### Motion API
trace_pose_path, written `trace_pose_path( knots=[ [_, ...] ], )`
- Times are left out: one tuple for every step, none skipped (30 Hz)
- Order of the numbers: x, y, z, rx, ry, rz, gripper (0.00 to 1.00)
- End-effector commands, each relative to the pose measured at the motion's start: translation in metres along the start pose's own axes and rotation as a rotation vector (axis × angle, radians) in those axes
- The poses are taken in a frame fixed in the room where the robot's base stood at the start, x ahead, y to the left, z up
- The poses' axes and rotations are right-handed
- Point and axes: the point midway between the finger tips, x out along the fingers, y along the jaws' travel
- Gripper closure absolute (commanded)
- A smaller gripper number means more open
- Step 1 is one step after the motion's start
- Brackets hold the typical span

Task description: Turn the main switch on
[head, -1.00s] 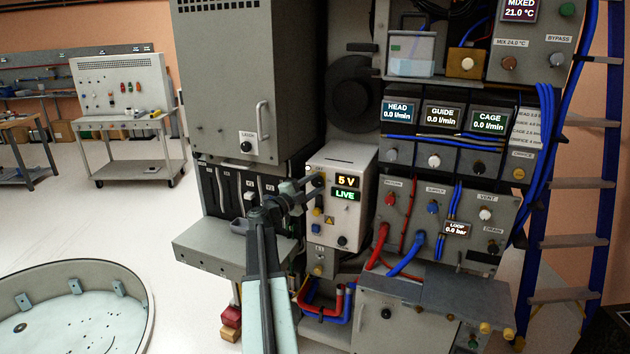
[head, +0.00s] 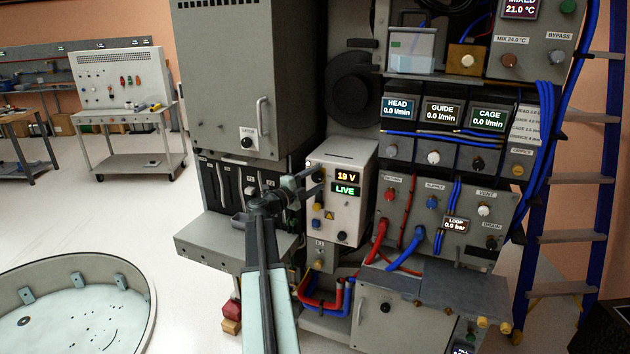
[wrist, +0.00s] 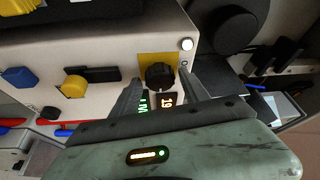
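The white supply box (head: 340,217) stands in the middle of the head view, its displays reading 19 V and LIVE (head: 347,190). The main switch, a black rotary knob (wrist: 160,76) on a yellow plate (wrist: 153,59), sits on the box face in the wrist view. In the head view it is largely hidden by my gripper (head: 312,182), which is at the box's upper left. In the wrist view my gripper (wrist: 162,77) has its fingers on either side of the knob, with narrow gaps showing. Whether a fingertip touches it, I cannot tell.
A yellow knob (wrist: 75,84) and a blue button (wrist: 22,77) are on the same face. Red and blue hoses (head: 409,250) run close to the box's right. A grey cabinet (head: 235,90) stands above left. Open floor lies left.

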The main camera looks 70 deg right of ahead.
Motion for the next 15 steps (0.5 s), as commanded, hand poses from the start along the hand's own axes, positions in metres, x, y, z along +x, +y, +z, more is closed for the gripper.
trace_pose_path(
  knots=[
    [0.000, 0.000, 0.000, -0.001, -0.001, 0.000, 0.41],
    [0.000, 0.000, 0.000, -0.001, -0.001, -0.001, 0.41],
    [0.000, 0.000, 0.000, -0.001, -0.001, -0.001, 0.41],
    [0.000, 0.000, 0.000, -0.001, -0.001, -0.001, 0.41],
    [0.000, 0.000, 0.001, -0.001, -0.002, -0.001, 0.41],
    [0.000, 0.000, 0.001, -0.001, -0.002, -0.001, 0.41],
    [0.000, 0.000, 0.001, -0.002, -0.002, -0.001, 0.41],
    [0.000, 0.000, 0.001, -0.002, -0.002, -0.002, 0.41],
    [-0.001, 0.000, 0.001, -0.002, -0.002, -0.002, 0.41],
    [-0.003, 0.000, 0.001, -0.002, -0.003, -0.002, 0.41],
    [-0.006, 0.000, 0.000, -0.002, -0.003, -0.002, 0.41],
    [-0.012, 0.000, 0.000, -0.002, -0.004, -0.002, 0.41],
    [-0.017, 0.000, 0.000, -0.002, -0.005, -0.002, 0.41],
    [-0.024, 0.001, 0.000, -0.001, -0.006, -0.002, 0.41],
    [-0.032, 0.001, -0.001, -0.001, -0.005, -0.002, 0.41]
  ],
)
